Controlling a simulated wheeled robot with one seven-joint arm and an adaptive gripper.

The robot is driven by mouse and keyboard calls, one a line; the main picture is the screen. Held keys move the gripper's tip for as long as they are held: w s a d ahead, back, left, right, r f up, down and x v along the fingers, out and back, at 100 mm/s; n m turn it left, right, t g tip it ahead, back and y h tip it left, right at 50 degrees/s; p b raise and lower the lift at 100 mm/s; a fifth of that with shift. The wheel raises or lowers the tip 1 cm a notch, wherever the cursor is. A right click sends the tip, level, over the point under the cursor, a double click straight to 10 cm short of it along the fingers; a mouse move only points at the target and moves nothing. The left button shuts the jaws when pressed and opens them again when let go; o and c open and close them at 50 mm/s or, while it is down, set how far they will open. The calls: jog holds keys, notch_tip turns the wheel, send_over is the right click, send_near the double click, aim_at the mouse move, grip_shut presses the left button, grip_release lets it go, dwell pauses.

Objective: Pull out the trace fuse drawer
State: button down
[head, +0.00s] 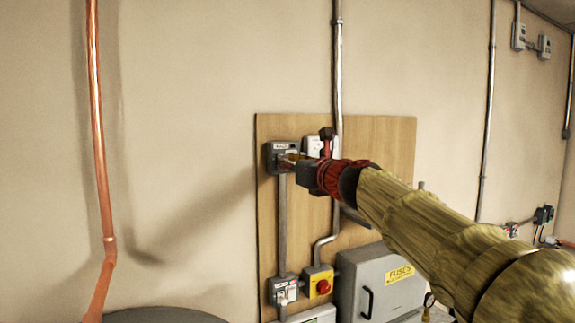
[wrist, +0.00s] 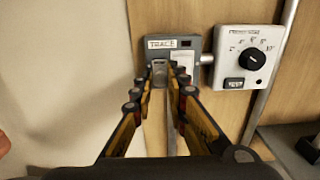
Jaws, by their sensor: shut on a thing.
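The trace fuse unit is a dark grey box labelled TRACE (wrist: 191,45), mounted on a wooden board; it also shows in the head view (head: 271,151). The fuse drawer (wrist: 159,69) is a small grey piece at the lower left of the box's front, between my fingertips. My gripper (wrist: 163,76) points straight at the box, with its yellow and black fingers closed on the drawer. In the head view my gripper (head: 291,160) reaches the box from the right and covers part of it. How far the drawer stands out from the box cannot be told.
A white dial box (wrist: 246,57) sits close at the right, joined by a short pipe. Below are a yellow switch with a red knob (head: 320,284) and a grey FUSES cabinet (head: 373,281). A vertical conduit (head: 282,225) runs down from the box. Bare wall lies left.

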jog(key=shift+v, duration=0.8)
jog(key=c, duration=2.1)
grip_release()
jog(key=shift+c, duration=0.2)
jog(key=shift+o, duration=1.2)
jog(key=shift+s+d, duration=0.15)
jog(key=shift+s, duration=0.15)
jog(key=shift+o, duration=0.8)
jog(key=shift+w, duration=0.15)
jog(key=v, duration=1.2)
